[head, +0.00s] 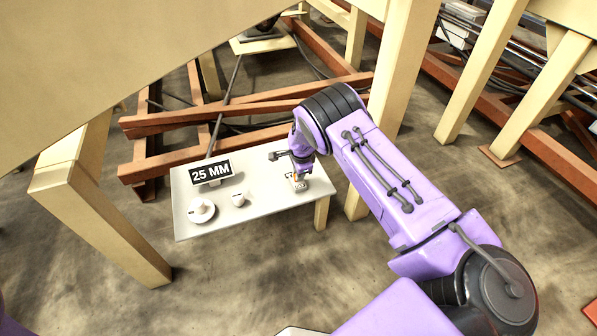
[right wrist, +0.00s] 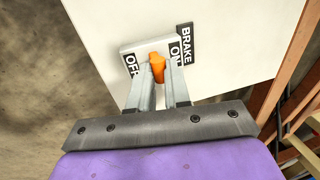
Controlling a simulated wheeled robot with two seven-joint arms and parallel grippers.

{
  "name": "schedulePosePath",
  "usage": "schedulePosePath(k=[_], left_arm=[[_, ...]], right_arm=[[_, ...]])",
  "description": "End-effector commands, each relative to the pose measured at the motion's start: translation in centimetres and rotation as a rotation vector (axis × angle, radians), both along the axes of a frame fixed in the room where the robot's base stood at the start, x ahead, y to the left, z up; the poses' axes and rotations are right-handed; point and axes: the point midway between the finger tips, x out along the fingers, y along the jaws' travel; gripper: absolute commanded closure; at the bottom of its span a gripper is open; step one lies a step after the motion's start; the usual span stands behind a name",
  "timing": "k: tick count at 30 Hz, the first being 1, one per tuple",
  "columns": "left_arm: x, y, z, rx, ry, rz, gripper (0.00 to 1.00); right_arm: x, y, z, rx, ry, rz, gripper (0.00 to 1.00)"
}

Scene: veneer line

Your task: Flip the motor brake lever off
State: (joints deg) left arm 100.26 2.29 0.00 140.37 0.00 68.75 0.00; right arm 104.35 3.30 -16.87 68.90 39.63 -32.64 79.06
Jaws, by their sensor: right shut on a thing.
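The brake lever (right wrist: 157,66) is a short orange handle on a light grey plate (right wrist: 126,47) with OFF at the picture's left and ON at its right. A black BRAKE sign (right wrist: 185,44) stands beside the plate. In the right wrist view my right gripper (right wrist: 158,80) has both fingers around the orange handle and is shut on it. The handle sits closer to the ON label; its exact tilt is hard to tell. In the head view my right gripper (head: 299,180) is at the right end of the pale panel and mostly hides the lever. My left gripper is out of view.
The pale panel (head: 225,222) also carries a 25 MM sign (head: 210,171), a round white dial (head: 201,210) and a small white knob (head: 239,199). Cream posts (head: 115,230) stand on both sides. Red-brown beams (head: 250,103) lie behind.

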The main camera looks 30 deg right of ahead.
Motion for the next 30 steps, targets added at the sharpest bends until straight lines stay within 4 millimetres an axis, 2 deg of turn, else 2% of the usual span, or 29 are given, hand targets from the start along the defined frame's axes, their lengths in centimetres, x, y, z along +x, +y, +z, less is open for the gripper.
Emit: schedulePosePath(k=[4, 8, 13, 18, 29, 30], left_arm=[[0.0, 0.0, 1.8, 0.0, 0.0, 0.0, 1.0], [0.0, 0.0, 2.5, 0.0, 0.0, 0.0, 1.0], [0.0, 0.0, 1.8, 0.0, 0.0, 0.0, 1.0], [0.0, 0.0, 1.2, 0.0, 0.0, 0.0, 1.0], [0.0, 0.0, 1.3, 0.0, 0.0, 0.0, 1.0], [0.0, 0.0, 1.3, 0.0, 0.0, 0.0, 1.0]], right_arm=[[-0.9, 0.2, 0.0, -0.009, -0.068, -0.006, 1.0], [-1.5, 0.2, -0.5, -0.03, -0.163, -0.009, 1.0], [-2.1, 0.2, -1.3, -0.059, -0.269, -0.008, 1.0], [-2.1, 0.4, -1.2, -0.079, -0.335, -0.003, 1.0], [-2.1, 0.5, -0.9, -0.087, -0.349, 0.001, 1.0], [-2.1, 0.5, -0.9, -0.087, -0.349, 0.001, 0.73]])
